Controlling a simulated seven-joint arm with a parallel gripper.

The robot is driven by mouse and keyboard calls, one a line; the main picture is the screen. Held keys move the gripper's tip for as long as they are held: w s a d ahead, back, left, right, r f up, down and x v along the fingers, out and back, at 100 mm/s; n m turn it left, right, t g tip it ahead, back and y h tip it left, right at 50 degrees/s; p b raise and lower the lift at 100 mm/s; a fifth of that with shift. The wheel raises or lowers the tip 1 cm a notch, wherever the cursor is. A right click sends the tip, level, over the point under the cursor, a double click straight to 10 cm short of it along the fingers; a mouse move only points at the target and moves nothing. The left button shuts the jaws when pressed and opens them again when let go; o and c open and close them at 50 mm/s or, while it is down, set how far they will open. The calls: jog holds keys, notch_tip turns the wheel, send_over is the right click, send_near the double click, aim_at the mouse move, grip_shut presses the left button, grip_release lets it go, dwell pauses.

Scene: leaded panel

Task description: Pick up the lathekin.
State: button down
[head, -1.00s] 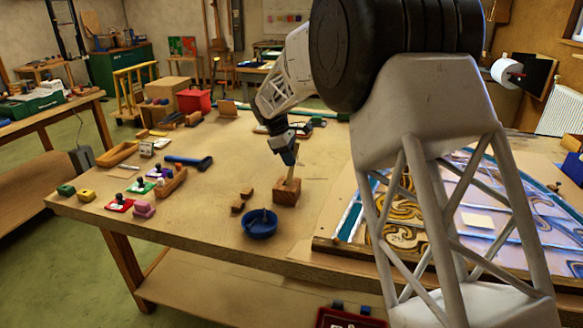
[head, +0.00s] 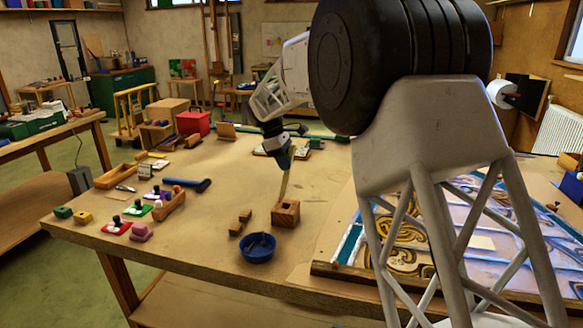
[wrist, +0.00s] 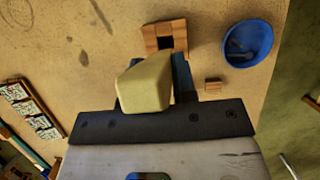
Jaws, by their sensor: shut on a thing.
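The lathekin (head: 285,185) is a slim, pale yellowish stick. My gripper (head: 279,160) is shut on its upper part and holds it nearly upright, slightly tilted, over a wooden block (head: 286,213) on the table. In the wrist view the near end of the lathekin (wrist: 145,85) shows large and pale between the fingers, hiding its lower part. The block (wrist: 164,36) has a dark square hole, and the visible part of the hole looks empty. In the head view the lathekin's lower tip is at or just above the block's top; any small gap is hard to judge.
The leaded panel (head: 450,240) lies to the right, partly behind my arm. Stamps, a hammer (head: 188,184) and boxes fill the table's left.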

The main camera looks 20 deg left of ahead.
jog(key=a, duration=1.1)
jog(key=shift+a, duration=0.3)
jog(key=shift+r, duration=0.1)
jog(key=shift+r, duration=0.2)
jog(key=shift+r, duration=0.3)
jog(key=s+d+f, duration=0.1)
jog(key=s+d, duration=0.5)
jog(key=d, duration=0.5)
jog(key=s+d+f+m+h, duration=0.1)
jog(key=s+d, duration=0.4)
jog(key=d, duration=0.7)
jog(key=s+d+f+m+g+h, duration=0.1)
jog(key=s+d, duration=0.5)
jog(key=d, duration=0.5)
jog(key=shift+s+d+f, duration=0.15)
jog(key=shift+s+f, duration=0.1)
jog(key=shift+s, duration=0.05)
jog(key=shift+f, duration=0.15)
